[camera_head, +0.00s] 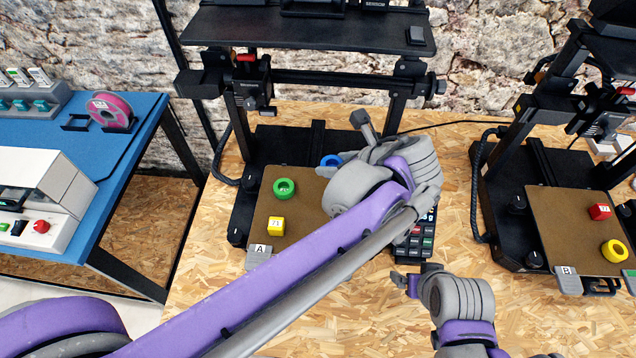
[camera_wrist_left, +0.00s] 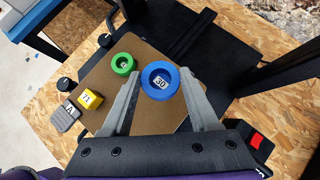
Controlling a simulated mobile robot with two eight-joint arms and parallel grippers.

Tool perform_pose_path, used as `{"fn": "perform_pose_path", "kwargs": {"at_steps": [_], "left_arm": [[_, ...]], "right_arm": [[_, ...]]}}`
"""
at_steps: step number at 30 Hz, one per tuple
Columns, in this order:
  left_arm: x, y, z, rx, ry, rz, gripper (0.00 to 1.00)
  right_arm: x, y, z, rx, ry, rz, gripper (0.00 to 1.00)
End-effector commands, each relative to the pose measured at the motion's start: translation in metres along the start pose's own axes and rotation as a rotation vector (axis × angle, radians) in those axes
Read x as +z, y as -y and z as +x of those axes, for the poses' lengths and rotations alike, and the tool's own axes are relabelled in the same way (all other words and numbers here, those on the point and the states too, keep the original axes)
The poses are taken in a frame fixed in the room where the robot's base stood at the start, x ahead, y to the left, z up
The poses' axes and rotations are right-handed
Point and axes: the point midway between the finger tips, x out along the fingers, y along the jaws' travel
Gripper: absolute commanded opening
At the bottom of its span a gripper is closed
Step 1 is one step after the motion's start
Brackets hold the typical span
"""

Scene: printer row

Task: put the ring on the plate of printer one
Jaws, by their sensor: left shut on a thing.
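A blue ring (camera_wrist_left: 147,87) with a white label sits between the two fingertips of my left gripper (camera_wrist_left: 162,78), which is shut on it. In the head view the blue ring (camera_head: 331,160) shows only in part, behind my left wrist, over the far part of the brown plate (camera_head: 262,210) of the printer tagged A. It looks larger than the green ring (camera_head: 285,189) on that plate; whether it touches the plate I cannot tell.
A yellow block (camera_head: 276,226) lies on plate A near the tag (camera_head: 259,255). A dark keypad (camera_head: 415,243) lies right of that plate. The right printer's plate (camera_head: 570,240), tagged B, holds a red block (camera_head: 599,212) and yellow ring (camera_head: 614,251). A blue table (camera_head: 80,225) stands left.

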Motion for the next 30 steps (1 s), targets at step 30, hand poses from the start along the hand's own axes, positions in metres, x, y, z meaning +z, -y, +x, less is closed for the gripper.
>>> {"fn": "perform_pose_path", "kwargs": {"at_steps": [30], "left_arm": [[-0.073,-0.001,0.06,0.02,-0.001,-0.02,0.09]], "right_arm": [[0.008,0.0,0.012,0.0,0.005,0.0,0.91]]}}
